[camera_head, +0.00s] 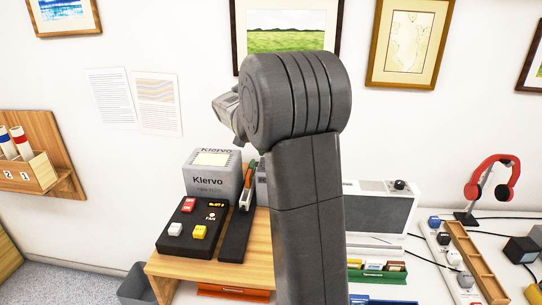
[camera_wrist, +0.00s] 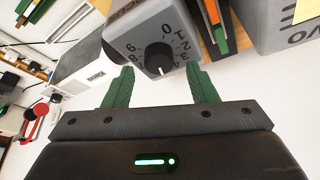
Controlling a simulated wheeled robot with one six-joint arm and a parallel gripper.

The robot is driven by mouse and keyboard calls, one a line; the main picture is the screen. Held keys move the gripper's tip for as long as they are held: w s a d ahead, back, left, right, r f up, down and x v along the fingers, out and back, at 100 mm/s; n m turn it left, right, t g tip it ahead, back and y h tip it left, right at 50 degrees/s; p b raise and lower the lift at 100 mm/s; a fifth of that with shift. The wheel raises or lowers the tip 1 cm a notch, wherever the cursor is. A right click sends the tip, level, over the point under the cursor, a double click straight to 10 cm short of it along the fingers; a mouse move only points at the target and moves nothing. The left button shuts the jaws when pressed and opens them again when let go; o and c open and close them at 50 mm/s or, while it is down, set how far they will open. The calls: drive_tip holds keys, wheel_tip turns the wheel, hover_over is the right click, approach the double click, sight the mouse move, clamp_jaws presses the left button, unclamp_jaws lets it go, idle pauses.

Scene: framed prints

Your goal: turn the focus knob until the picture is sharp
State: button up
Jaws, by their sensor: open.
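In the wrist view a black knob (camera_wrist: 159,57) with a white pointer mark sits on the face of a grey box (camera_wrist: 150,22), ringed by printed numbers. My gripper (camera_wrist: 160,88) has its two green fingers spread wide. The knob lies between the finger lines, beyond the tips, and the gripper is empty. In the head view my arm hides the knob and most of the grey box; my fingers are not visible there. I cannot tell which picture the knob focuses.
A grey Klervo box (camera_head: 211,174) stands behind a black button panel (camera_head: 191,227) on a wooden stand (camera_head: 165,267). To the right are a pale device (camera_head: 378,207), red headphones (camera_head: 492,182) and a wooden tray (camera_head: 476,262). Framed prints (camera_head: 408,42) hang on the wall.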

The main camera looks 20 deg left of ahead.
drive_tip(key=d+v, duration=0.1)
drive_tip(key=v, duration=1.1)
drive_tip(key=shift+a+b, duration=0.3)
drive_tip(key=shift+a, duration=0.15)
drive_tip(key=p+x, duration=0.1)
drive_tip(key=x, duration=1.2)
drive_tip(key=shift+w+f, duration=0.1)
drive_tip(key=shift+f, duration=0.3)
drive_tip(key=shift+r, duration=0.1)
